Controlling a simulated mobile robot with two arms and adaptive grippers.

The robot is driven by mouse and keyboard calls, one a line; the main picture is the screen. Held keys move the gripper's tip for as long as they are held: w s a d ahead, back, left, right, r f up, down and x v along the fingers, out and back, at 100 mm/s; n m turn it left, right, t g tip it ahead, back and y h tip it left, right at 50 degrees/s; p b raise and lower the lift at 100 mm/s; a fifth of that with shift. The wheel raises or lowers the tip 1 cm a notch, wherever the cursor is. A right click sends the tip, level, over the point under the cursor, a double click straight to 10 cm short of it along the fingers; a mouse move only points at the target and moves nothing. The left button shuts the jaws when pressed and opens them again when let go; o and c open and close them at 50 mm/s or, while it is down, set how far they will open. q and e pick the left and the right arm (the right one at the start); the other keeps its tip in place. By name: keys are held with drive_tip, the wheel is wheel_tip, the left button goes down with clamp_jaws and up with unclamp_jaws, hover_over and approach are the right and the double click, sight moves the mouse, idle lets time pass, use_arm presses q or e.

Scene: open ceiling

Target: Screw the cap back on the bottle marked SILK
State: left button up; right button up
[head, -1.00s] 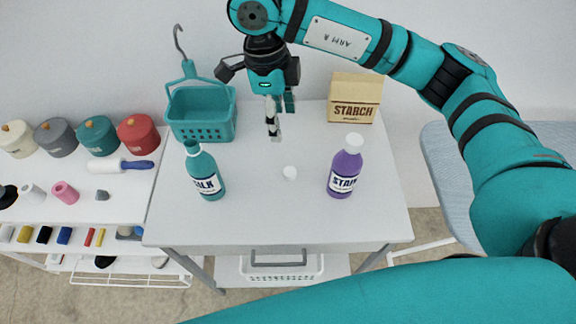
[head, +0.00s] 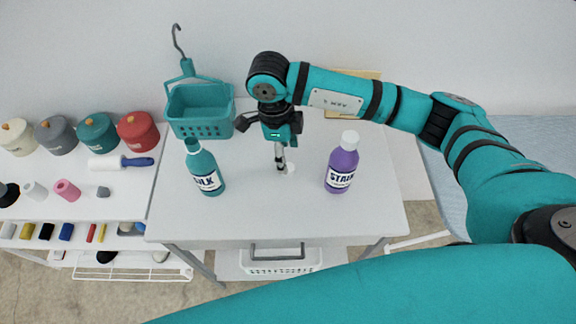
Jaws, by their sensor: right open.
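The teal bottle marked SILK (head: 206,168) stands upright on the white table, left of centre, with no white cap on its neck. A small white cap (head: 291,169) lies on the table to the right of it. My right gripper (head: 282,170) is open, pointing down just beside the cap, and its fingers partly overlap the cap in the picture. Whether it touches the cap cannot be told. A purple bottle marked STAIN (head: 342,163) with a white cap on stands to the right. My left gripper is out of view.
A teal basket (head: 200,112) stands at the back left of the table. The STARCH box (head: 372,74) at the back right is mostly hidden by my right arm. A side shelf with several pots and spools is on the left. The table front is clear.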

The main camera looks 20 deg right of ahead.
sight(288, 165)
drive_tip(key=shift+f, duration=0.1)
drive_tip(key=f+p, duration=0.1)
drive_tip(key=f, duration=0.3)
drive_tip(key=shift+s+d+f+p, duration=0.15)
drive_tip(key=shift+d+f+p, duration=0.05)
drive_tip(key=shift+p, duration=0.15)
drive_tip(key=shift+f, duration=0.25)
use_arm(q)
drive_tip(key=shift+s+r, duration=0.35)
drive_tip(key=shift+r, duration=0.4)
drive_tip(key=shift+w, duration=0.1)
use_arm(e)
drive_tip(key=c, duration=0.8)
